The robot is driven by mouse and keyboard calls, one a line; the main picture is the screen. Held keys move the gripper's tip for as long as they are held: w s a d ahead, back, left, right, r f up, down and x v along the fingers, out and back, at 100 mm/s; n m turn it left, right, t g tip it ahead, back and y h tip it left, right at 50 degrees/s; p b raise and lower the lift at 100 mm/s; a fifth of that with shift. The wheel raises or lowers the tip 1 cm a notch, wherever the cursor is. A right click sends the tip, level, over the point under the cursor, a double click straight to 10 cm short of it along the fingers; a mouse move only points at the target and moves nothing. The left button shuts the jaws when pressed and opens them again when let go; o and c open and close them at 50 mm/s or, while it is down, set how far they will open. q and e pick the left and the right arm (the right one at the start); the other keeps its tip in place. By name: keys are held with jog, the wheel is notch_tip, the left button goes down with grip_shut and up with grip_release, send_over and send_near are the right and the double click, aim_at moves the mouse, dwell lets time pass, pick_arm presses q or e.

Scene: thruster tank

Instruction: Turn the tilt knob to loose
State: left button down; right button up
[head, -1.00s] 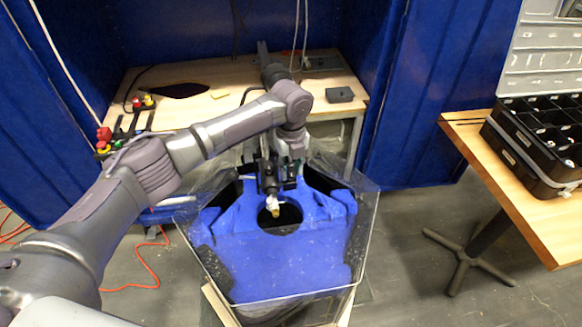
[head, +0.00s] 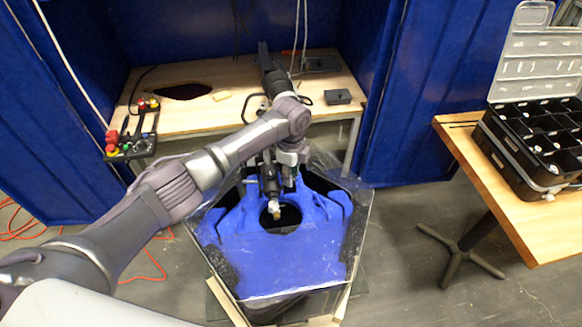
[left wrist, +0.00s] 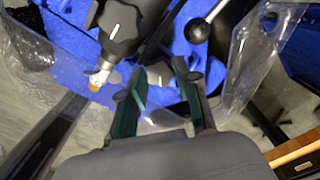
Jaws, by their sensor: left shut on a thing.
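In the left wrist view, a black knob (left wrist: 160,79) with a white mark line sits between the green-padded fingers of my left gripper (left wrist: 163,92), which is shut on it. No label shows, so I cannot read whether it is at loose. A second, larger black knob (left wrist: 120,28) with a white mark is above and left of it. A lever with a black ball (left wrist: 197,30) is above and right. In the head view, my left gripper (head: 290,178) reaches down over the tank at the thruster mount; the held knob is hidden there. My right gripper is not in view.
The clear-walled tank (head: 352,245) with blue inside is below my arm. The dark thruster (head: 269,178) hangs over its round opening. A wooden table (head: 225,112) with a control box (head: 130,146) stands behind. A black compartment case (head: 535,150) is on the right table.

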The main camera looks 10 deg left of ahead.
pick_arm(q)
jog(key=n+p, duration=0.1)
jog(key=n, duration=0.1)
jog(key=n+p, duration=0.1)
jog(key=n, duration=0.1)
jog(key=shift+r+n+p, duration=0.2)
jog(key=shift+n+p, duration=0.1)
jog(key=shift+p, duration=0.1)
jog(key=n+p, duration=0.2)
jog(key=n, duration=0.1)
jog(key=shift+n, duration=0.4)
jog(key=n+p, duration=0.1)
jog(key=n, duration=0.2)
jog(key=shift+f+n+p, duration=0.1)
jog(key=shift+n+p, duration=0.75)
jog(key=shift+n, duration=1.25)
jog(key=shift+w, duration=0.1)
jog(key=c, duration=0.8)
grip_release()
notch_tip(320, 180, up, 12)
jog(key=shift+f, duration=0.1)
